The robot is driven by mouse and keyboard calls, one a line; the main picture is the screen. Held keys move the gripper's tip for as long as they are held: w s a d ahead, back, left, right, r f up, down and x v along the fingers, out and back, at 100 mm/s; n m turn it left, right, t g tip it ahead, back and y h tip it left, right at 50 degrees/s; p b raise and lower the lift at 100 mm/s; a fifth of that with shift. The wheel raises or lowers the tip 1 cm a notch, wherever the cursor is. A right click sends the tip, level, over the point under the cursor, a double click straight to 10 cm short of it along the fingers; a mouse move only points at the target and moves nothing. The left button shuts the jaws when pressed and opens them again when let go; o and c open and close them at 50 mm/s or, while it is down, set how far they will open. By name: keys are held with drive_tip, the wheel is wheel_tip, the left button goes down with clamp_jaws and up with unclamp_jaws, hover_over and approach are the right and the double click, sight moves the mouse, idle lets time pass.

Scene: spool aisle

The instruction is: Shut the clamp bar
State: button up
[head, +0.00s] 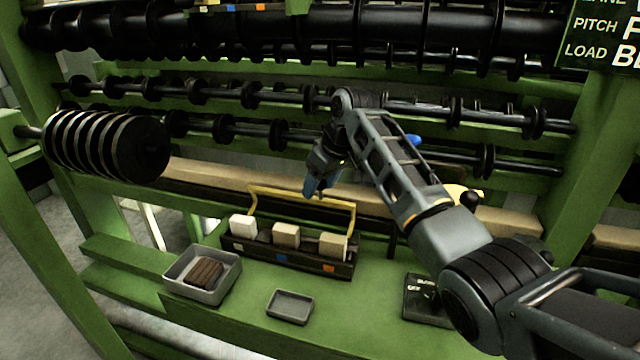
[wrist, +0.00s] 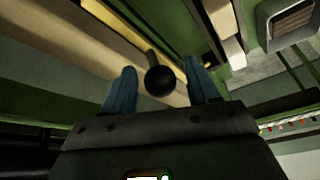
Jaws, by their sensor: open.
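The yellow clamp bar (head: 277,191) stands raised behind a dark holder (head: 290,258) with three pale blocks, in the head view. My gripper (head: 309,189) is at the middle of the bar, its blue fingers pointing down. In the wrist view my gripper (wrist: 162,88) is open, with a round black knob (wrist: 160,81) on a short stem between its fingers. Gaps show on both sides of the knob, so the fingers do not appear to touch it. A yellow strip of the bar (wrist: 190,22) runs behind. In the head view my gripper hides the knob.
A grey bin (head: 215,293) with brown pieces and a small empty tray (head: 290,306) lie on the green bench in front of the holder. A dark panel (head: 425,300) is to the right. Rows of black rollers (head: 270,95) cross behind my arm.

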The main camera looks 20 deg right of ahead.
drive_tip(key=shift+f, duration=0.15)
drive_tip(key=shift+c, duration=0.3)
clamp_jaws()
idle(0.3)
